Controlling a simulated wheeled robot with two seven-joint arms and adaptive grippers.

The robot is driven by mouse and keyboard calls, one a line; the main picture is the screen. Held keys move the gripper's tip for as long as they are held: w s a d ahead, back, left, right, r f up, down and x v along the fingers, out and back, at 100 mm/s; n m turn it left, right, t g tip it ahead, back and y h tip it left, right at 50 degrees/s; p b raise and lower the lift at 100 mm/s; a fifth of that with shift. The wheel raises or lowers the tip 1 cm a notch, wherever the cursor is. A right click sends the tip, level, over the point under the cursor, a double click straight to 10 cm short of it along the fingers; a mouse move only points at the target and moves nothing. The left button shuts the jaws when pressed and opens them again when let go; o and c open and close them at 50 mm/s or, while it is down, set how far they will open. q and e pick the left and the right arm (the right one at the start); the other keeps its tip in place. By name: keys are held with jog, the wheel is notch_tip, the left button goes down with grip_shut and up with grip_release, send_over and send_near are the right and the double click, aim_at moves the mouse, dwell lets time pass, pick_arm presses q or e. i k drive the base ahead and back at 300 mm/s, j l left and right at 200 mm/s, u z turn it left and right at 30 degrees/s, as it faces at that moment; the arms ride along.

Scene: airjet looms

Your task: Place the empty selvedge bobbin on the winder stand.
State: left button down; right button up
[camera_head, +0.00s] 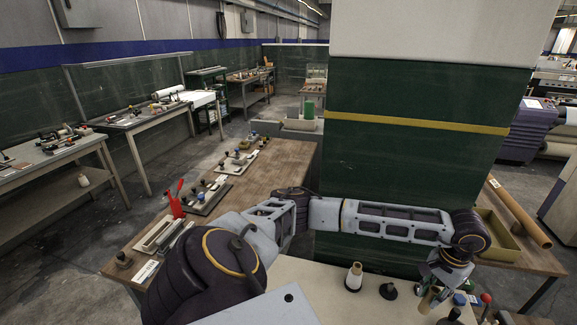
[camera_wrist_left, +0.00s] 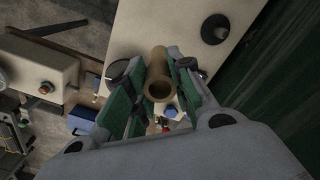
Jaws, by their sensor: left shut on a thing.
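The empty bobbin is a plain tan tube (camera_wrist_left: 158,76), with its open end facing the left wrist camera. My left gripper (camera_wrist_left: 155,98) is shut on it, with a green-padded finger on each side. In the head view, the tube (camera_head: 428,300) shows partly below my left gripper (camera_head: 434,289), over the right part of the cream tabletop. A black round base with a raised middle (camera_head: 388,290), likely the winder stand, is on the tabletop left of the tube. It also shows in the left wrist view (camera_wrist_left: 215,28), apart from the tube. My right gripper is out of view.
A white cone with a dark base (camera_head: 354,277) stands on the cream tabletop (camera_head: 315,285). A blue-topped item (camera_head: 459,300) and a red knob (camera_head: 486,298) crowd its right side. A green pillar (camera_head: 410,150) rises behind. An open tan box (camera_head: 497,235) sits beyond my gripper.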

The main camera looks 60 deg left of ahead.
aim_at(286, 279)
jog(key=l+u, duration=0.1)
jog(key=u, duration=0.3)
jog(key=l+u, duration=0.1)
jog(key=u, duration=0.3)
jog(key=l+u, duration=0.1)
jog(key=u, duration=0.3)
jog(key=i, duration=0.05)
